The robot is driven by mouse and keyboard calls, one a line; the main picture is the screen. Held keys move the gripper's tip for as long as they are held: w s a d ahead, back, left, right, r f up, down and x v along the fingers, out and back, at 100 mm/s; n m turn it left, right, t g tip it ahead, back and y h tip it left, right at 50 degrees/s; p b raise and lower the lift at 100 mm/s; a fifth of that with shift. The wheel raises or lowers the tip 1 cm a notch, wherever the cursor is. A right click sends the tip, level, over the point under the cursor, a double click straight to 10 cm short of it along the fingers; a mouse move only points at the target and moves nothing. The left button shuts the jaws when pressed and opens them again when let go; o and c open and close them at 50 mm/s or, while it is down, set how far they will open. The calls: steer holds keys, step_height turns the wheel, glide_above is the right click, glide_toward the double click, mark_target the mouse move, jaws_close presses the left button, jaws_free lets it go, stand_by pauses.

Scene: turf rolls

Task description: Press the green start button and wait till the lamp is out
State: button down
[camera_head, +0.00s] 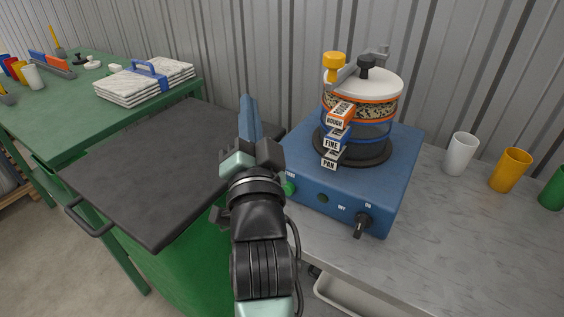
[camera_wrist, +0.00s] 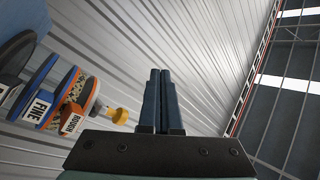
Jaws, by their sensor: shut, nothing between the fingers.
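The green start button (camera_head: 290,188) is on the front of the blue shaker base (camera_head: 340,190), at its left end, partly hidden by my arm. A small round dark lamp (camera_head: 323,198) is right of it and looks unlit. A black switch knob (camera_head: 362,222) sits further right, by the OFF and ON marks. My gripper (camera_head: 248,118) is shut and empty, its blue fingers pointing up and away, left of the base and above the button, not touching it. In the wrist view the closed fingers (camera_wrist: 161,100) point at the wall.
A sieve stack (camera_head: 362,105) labelled ROUGH, FINE and PAN stands clamped on the base; its labels also show in the wrist view (camera_wrist: 42,105). White (camera_head: 460,153), yellow (camera_head: 510,170) and green cups stand right. A dark-topped green bin (camera_head: 140,170) is left.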

mark_target(287, 189)
step_height(287, 189, down, 10)
steer(key=m+g+p, duration=0.4)
steer(key=m+p, duration=0.3)
steer(key=p, duration=0.7)
steer(key=s+a+f+m+g+p, duration=0.1)
steer(key=s+f+m+g+p, duration=0.3)
steer(key=s+f+p, duration=0.4)
steer(key=shift+s+f+m+p, duration=0.35)
steer(key=shift+f+m+p, duration=0.4)
steer(key=shift+p, duration=0.4)
steer(key=w+d+b, duration=0.1)
steer(key=w+b, duration=0.1)
steer(key=w+d+b, duration=0.2)
steer(key=b, duration=0.1)
steer(key=w+d+b, duration=0.1)
steer(key=w+b, duration=0.1)
steer(key=b, duration=0.1)
steer(key=shift+w+d, duration=0.2)
steer(key=shift+d, duration=0.05)
steer(key=shift+w+d+r, duration=0.1)
steer(key=shift+w+d, duration=0.25)
steer(key=shift+w, duration=0.05)
